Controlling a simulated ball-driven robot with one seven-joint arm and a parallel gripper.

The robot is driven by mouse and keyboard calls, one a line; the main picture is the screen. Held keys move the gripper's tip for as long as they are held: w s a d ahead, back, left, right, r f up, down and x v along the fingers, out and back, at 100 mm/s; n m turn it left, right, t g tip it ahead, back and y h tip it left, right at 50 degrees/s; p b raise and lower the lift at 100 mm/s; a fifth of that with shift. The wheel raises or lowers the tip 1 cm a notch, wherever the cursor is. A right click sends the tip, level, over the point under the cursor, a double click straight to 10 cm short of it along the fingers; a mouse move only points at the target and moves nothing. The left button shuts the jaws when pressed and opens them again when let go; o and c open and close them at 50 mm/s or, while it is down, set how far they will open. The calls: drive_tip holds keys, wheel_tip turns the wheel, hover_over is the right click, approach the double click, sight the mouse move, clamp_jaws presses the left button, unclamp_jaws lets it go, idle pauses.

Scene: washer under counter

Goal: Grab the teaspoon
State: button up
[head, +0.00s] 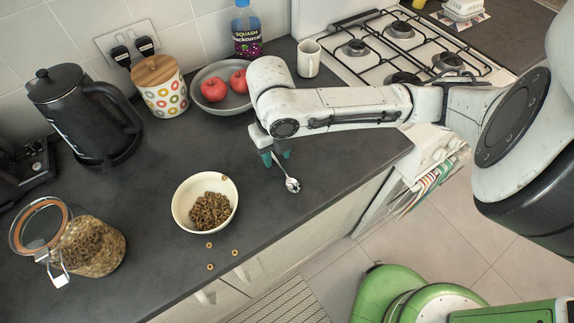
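The teaspoon (292,185) is a small metal spoon on the dark counter, right of the cereal bowl. Its bowl end points toward the counter's front edge, and its handle runs back toward my gripper. My gripper (276,158) points down over the handle, low near the counter. Its two teal fingertips are apart, with the handle seeming to lie between them. The far end of the handle is hidden by the gripper. I cannot tell whether a fingertip touches the spoon.
A cream bowl of cereal rings (205,203) stands left of the spoon, with loose rings (210,266) nearby. A kettle (85,110) and open cereal jar (90,246) stand left. The hob (395,45) is back right.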

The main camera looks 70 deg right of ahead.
clamp_jaws()
drive_tip(key=shift+r, duration=0.15)
idle(0.6)
